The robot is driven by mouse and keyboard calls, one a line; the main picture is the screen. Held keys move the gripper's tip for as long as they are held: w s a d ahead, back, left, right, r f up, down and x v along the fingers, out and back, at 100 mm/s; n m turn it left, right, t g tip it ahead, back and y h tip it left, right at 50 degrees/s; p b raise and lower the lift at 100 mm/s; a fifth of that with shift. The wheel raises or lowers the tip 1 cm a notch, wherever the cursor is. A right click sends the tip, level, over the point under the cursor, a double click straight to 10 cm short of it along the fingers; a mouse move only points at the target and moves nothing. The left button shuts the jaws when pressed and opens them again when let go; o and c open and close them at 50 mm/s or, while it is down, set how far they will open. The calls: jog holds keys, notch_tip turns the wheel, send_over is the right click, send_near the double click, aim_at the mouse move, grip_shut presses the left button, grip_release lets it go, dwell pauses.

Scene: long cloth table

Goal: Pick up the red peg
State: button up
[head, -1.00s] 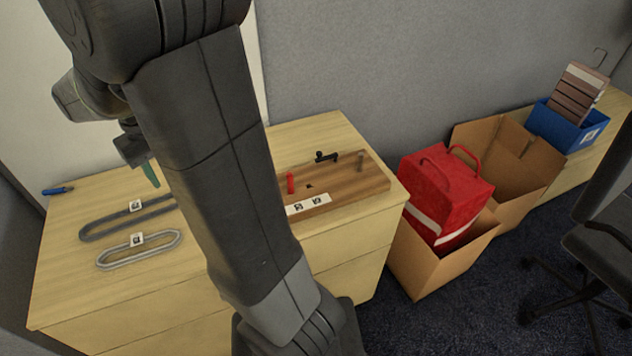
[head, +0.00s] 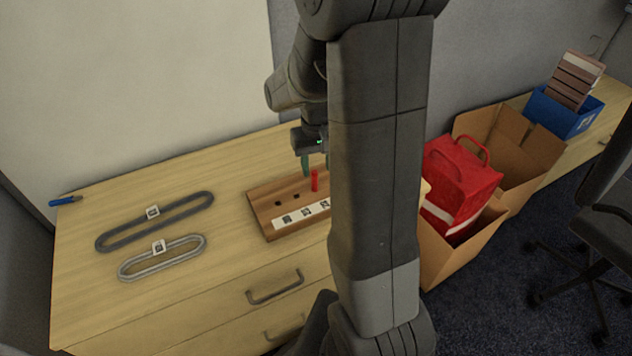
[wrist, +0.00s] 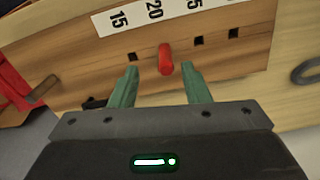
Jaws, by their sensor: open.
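The red peg (head: 314,181) stands upright in the wooden board (head: 266,204) on the table. In the wrist view the red peg (wrist: 165,60) shows just past my fingertips, near the middle of the gap between them. My gripper (wrist: 160,73) is open, with its two green fingers apart and nothing between them that I can see held. In the head view my gripper (head: 314,166) is over the back of the board, close to the peg. My arm hides the board's right part there.
The board has empty square holes, a numbered strip (head: 302,214), a brown peg (wrist: 43,90) and a black piece (wrist: 94,103). Dark (head: 115,240) and light (head: 135,272) grey loops lie left, beyond clear tabletop. A blue-handled tool (head: 65,201) lies far left. A red bag (head: 460,185) sits right.

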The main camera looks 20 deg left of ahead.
aim_at(315, 172)
jog(key=f, duration=0.5)
jog(key=shift+s+a, duration=0.2)
jog(key=shift+s, duration=0.1)
grip_shut()
